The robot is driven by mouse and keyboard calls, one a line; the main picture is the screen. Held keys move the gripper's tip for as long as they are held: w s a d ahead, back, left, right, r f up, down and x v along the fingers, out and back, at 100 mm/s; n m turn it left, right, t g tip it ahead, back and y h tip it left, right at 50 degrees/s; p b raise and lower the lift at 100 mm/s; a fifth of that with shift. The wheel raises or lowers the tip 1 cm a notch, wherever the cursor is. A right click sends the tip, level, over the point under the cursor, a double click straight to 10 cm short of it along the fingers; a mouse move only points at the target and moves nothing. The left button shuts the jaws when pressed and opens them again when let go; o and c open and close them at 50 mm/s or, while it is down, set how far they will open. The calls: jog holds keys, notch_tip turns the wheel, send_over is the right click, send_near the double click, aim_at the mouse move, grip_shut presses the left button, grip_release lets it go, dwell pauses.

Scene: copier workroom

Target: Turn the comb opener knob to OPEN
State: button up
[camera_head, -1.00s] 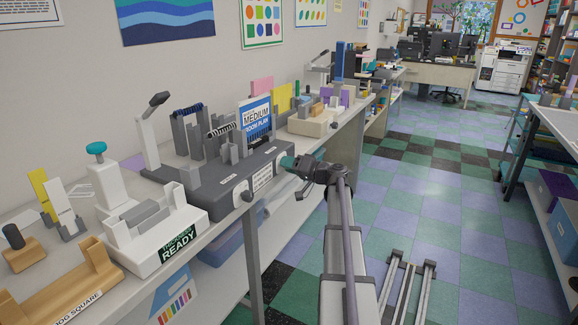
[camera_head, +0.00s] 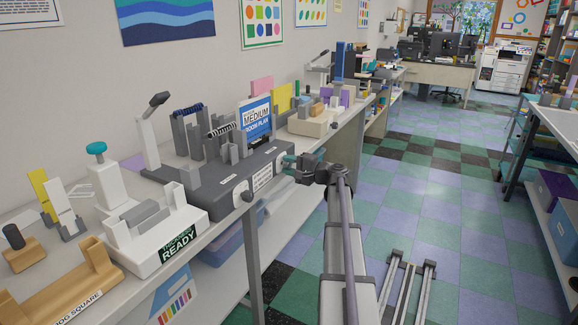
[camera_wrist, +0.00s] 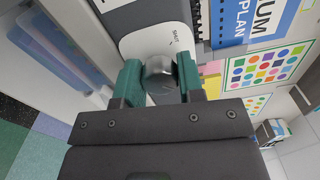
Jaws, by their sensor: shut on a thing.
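The comb machine (camera_head: 225,180) is a dark grey unit on the bench. On its front right is a white dial plate (camera_wrist: 150,38) with a small printed word that looks like SHUT. A round metallic grey knob (camera_wrist: 160,80) stands out from this plate. My gripper (camera_head: 286,165) reaches the machine's right end from the aisle side. In the wrist view its two teal fingers (camera_wrist: 158,74) are closed on either side of the knob. The fingers hide the knob in the head view. No OPEN mark is readable.
A second dark knob (camera_head: 247,196) on a white plate sits at the machine's front left. A white unit marked READY (camera_head: 178,242) and a wooden jogging block (camera_head: 70,290) stand nearer. The aisle floor on the right is clear.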

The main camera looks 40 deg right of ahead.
jog(key=shift+m, duration=0.6)
jog(key=o, duration=0.9)
jog(key=shift+s, duration=0.1)
jog(key=v, duration=1)
jog(key=shift+s+d, duration=0.15)
jog(key=shift+s, duration=0.15)
